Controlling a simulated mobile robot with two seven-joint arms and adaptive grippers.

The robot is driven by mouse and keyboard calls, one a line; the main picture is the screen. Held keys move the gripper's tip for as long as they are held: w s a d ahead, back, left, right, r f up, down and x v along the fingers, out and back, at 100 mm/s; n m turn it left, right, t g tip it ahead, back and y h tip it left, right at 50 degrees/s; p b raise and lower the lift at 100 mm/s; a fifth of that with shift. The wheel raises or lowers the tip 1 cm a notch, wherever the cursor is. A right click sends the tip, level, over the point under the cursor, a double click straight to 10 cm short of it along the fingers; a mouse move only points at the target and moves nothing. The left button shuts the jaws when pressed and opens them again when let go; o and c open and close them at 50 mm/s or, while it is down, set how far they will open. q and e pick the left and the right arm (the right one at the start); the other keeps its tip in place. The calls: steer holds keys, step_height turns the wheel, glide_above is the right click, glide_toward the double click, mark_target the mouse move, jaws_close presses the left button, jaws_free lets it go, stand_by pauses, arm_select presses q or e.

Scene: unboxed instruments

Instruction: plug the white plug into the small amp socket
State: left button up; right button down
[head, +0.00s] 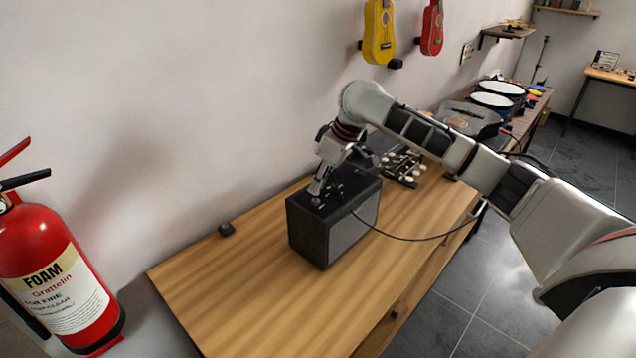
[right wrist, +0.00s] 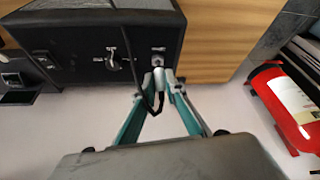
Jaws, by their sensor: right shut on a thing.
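The small amp (head: 308,232) is a black box with a grey front, standing on the wooden table. Its control panel (right wrist: 85,62) shows a knob, switches and a round metal socket (right wrist: 158,48). My right gripper (head: 317,197) is over the amp's top panel. In the right wrist view its teal fingers (right wrist: 164,82) are closed together just below the socket. They are shut on the small pale plug, mostly hidden between the fingertips, with a black cable looping from it. The plug is in line with the socket and very close; I cannot tell whether its tip is inside. My left gripper is out of view.
The black cable (head: 405,239) runs from the amp across the table (head: 230,300) towards its right edge. A red fire extinguisher (head: 50,265) stands at the left. The table's front part is clear.

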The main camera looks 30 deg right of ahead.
steer(key=shift+f, duration=0.15)
steer(key=shift+f, duration=0.6)
stand_by(0.4)
steer(key=shift+s+f, duration=0.15)
steer(key=shift+f, duration=0.35)
steer(key=c, duration=2)
jaws_free()
steer(key=shift+r, duration=0.1)
steer(key=v, duration=1.1)
steer(key=shift+d+r, duration=0.1)
steer(key=shift+r, duration=0.3)
